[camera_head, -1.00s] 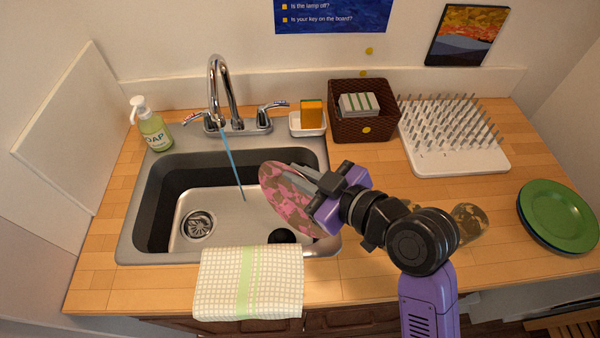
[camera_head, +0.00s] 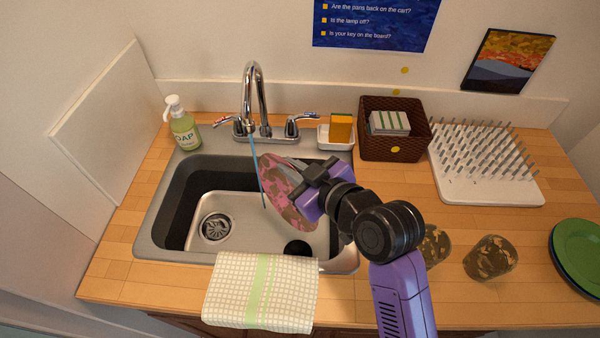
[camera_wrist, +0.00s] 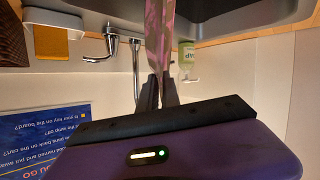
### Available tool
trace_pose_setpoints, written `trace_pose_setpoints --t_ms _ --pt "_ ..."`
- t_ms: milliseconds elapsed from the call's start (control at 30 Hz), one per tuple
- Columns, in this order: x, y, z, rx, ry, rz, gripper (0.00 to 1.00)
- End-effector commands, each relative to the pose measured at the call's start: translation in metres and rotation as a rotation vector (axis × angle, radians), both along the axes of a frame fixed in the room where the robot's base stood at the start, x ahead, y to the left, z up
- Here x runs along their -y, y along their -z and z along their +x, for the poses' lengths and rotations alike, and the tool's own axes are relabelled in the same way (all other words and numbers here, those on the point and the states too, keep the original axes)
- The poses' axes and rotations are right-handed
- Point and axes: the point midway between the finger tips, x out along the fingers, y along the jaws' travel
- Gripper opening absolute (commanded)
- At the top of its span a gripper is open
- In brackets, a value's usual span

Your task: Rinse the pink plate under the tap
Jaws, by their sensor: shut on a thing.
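The pink plate (camera_head: 284,196), blotched with brown, is tilted on edge over the right part of the sink (camera_head: 180,198). My gripper (camera_head: 300,176) is shut on its right side. The tap (camera_head: 254,95) is running; a thin blue stream (camera_head: 260,178) falls right at the plate's left edge, and I cannot tell whether it touches the face. In the wrist view the plate (camera_wrist: 159,30) shows edge-on between the fingers (camera_wrist: 160,92), with the tap (camera_wrist: 110,35) upside down to its left.
A soap bottle (camera_head: 183,126), a sponge (camera_head: 341,127) and a brown basket (camera_head: 395,149) stand behind. A towel (camera_head: 262,290) hangs over the sink's front. Two brown-blotched cups, one (camera_head: 490,257) in full view, a drying rack (camera_head: 490,188) and green plates (camera_head: 580,252) are at right.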

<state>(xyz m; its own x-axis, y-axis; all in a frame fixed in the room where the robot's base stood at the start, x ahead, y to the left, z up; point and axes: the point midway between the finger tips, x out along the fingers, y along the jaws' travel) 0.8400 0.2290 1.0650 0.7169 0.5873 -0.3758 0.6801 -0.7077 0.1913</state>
Motion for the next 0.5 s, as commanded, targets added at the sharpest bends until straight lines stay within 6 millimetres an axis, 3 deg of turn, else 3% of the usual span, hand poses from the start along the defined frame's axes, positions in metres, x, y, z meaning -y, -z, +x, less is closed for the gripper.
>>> trace_pose_setpoints --t_ms 500 --pt "-0.032 0.008 0.029 0.003 -0.001 0.001 0.00"
